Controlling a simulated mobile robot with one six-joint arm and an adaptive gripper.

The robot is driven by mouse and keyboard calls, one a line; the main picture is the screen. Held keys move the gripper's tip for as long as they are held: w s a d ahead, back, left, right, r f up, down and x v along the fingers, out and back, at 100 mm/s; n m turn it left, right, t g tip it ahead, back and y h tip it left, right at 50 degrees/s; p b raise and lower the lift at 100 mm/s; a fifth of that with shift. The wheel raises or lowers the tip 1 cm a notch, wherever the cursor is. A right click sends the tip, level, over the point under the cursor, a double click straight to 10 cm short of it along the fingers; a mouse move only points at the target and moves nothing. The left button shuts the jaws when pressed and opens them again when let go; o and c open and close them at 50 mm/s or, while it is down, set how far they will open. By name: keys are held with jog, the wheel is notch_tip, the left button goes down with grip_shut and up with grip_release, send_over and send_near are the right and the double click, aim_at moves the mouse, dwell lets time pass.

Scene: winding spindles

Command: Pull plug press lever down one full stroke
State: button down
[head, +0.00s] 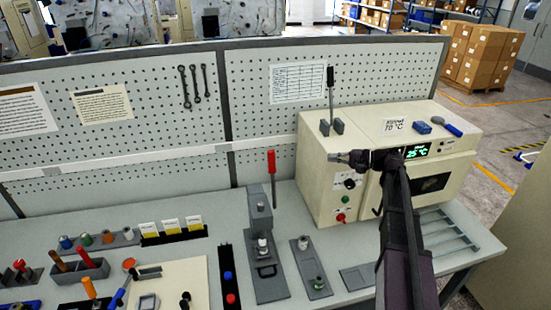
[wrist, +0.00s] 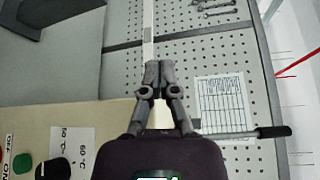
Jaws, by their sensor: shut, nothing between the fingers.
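The plug press (head: 262,225) is a grey upright column on a flat base in the middle of the bench in the head view. Its lever (head: 271,163) has a red grip and stands upright above the column. A pale plug-like piece sits at the press's lower front. My gripper (head: 338,157) is shut and empty, in front of the cream oven, to the right of the lever and apart from it. In the wrist view my gripper (wrist: 157,72) shows closed fingertips with the pegboard behind. I cannot make out the press or lever there.
The cream oven (head: 315,190), with a green display, stands right of the press. A black-handled rod (head: 331,75) rises from its top; it also shows in the wrist view (wrist: 272,131). A pegboard (head: 240,115) backs the bench. A small fixture (head: 310,265) stands right of the press.

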aim_at(273, 179)
jog(key=shift+a, duration=0.15)
jog(key=s+x, duration=0.2)
jog(key=x, duration=0.7)
jog(key=s+a+b+x, duration=0.1)
jog(key=s+x, duration=0.1)
jog(key=x, duration=0.7)
jog(key=shift+w+a+r, duration=0.2)
jog(key=shift+w+r, duration=0.05)
jog(key=shift+w, duration=0.05)
dwell(0.4)
